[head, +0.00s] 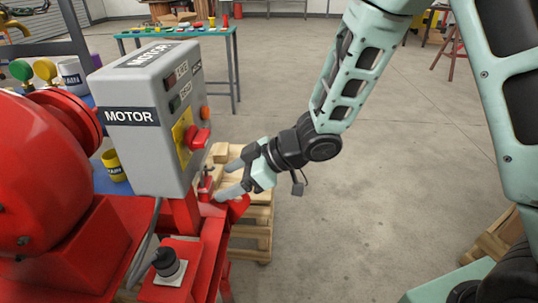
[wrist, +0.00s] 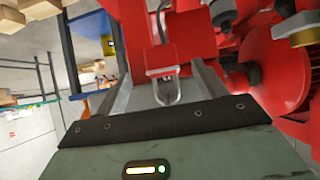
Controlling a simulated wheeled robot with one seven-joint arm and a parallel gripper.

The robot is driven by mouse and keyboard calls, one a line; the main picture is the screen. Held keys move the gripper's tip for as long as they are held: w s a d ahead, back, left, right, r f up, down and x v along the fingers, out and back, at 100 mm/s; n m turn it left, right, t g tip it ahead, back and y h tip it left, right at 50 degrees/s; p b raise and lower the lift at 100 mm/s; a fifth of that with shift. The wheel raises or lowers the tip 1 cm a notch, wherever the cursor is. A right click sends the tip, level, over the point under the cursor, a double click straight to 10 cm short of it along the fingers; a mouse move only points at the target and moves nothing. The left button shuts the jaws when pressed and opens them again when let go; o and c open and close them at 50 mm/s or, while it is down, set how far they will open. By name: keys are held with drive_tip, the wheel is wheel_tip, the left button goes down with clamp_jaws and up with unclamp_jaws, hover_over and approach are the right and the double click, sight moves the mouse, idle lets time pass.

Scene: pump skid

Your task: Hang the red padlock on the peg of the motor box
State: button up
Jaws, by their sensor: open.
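The grey motor box (head: 150,112) stands at the left in the head view, with a yellow plate and a red switch handle (head: 200,138) on its front. A peg on it cannot be made out clearly. A small red padlock (head: 205,184) appears just below the box, by the red frame. My gripper (head: 228,179) is open beside it, fingers pointing left. In the wrist view a U-shaped metal shackle (wrist: 168,92) shows between my open fingers (wrist: 170,78), without clear contact. The padlock's red body blends into the red metal behind it.
A large red pump housing (head: 40,170) fills the left. A red post with a black knob (head: 166,262) stands below the box. A wooden pallet (head: 258,220) lies behind my gripper. A teal-topped table (head: 180,32) stands farther back. The floor on the right is mostly clear.

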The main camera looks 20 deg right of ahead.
drive_tip(key=s+d+r+m+t+h+p, duration=0.2)
drive_tip(key=d+r+h+p, duration=0.3)
drive_tip(key=d+r, duration=0.5)
drive_tip(key=s+r+m+g+h+p, duration=0.2)
drive_tip(key=s+r+g+p, duration=0.1)
drive_tip(key=s, duration=0.7)
drive_tip(key=s+a+r+m+g+h+p, duration=0.1)
drive_tip(key=s+r+m+g+h+p, duration=0.1)
drive_tip(key=s, duration=0.9)
wheel_tip(320, 180, up, 4)
drive_tip(key=shift+a+f+g+h+p, duration=0.2)
drive_tip(key=shift+g+h+p, duration=0.25)
drive_tip(key=shift+p, duration=0.7)
